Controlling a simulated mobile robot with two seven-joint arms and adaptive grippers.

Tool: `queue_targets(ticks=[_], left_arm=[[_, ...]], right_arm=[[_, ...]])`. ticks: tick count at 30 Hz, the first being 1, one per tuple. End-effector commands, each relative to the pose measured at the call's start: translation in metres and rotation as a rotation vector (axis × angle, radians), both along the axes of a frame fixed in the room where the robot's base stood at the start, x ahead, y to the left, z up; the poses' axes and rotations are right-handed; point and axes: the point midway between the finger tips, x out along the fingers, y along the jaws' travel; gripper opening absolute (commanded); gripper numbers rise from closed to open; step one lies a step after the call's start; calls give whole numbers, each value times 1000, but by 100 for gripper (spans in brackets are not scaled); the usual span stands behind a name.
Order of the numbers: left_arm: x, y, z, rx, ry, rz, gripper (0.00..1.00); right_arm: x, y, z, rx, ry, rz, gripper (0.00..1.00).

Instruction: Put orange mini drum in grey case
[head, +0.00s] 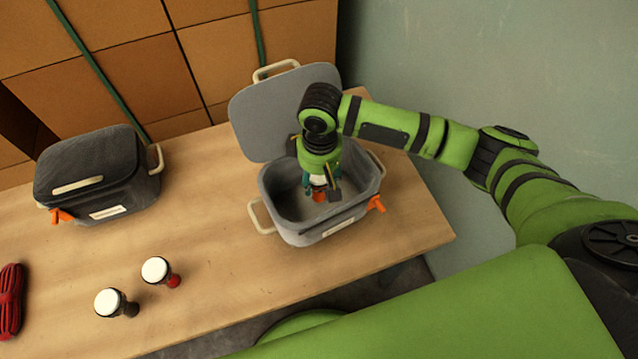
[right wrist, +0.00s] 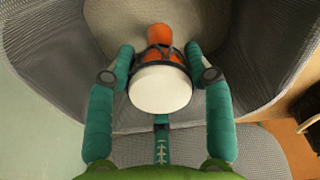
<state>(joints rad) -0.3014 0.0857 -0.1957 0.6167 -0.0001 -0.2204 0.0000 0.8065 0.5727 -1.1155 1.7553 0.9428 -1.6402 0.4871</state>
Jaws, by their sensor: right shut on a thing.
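The orange mini drum (right wrist: 159,38) has a white head and a dark band. My right gripper (right wrist: 160,62) is shut on it, with a teal finger on each side. In the head view the drum (head: 318,194) shows as a bit of orange and white under my right gripper (head: 322,188). The grey case (head: 318,232) stands open on the table with its lid (head: 262,115) tilted back. The gripper and drum are over the case's opening, within its walls; I cannot tell whether the drum touches the floor. My left gripper is not in view.
A closed dark case (head: 98,180) stands at the left of the table (head: 215,270). A red mini drum (head: 160,270) and a dark one (head: 115,303) stand at the front left. A red rope bundle (head: 10,300) lies at the left edge.

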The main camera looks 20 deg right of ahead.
Motion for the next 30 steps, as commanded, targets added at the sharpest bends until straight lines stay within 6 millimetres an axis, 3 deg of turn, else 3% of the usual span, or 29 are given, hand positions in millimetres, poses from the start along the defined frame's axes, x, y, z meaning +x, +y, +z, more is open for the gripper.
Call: queue_targets(ticks=[6,17,18,19,30], left_arm=[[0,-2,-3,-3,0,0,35],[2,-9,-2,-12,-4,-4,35],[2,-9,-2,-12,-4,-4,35],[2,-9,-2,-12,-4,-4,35],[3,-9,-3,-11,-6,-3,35]], right_arm=[[-1,0,-30,-1,3,0,19],[-1,0,-33,0,1,0,19],[-1,0,-33,1,0,1,64],[-1,0,-33,1,0,1,76],[0,0,-32,0,0,0,76]])
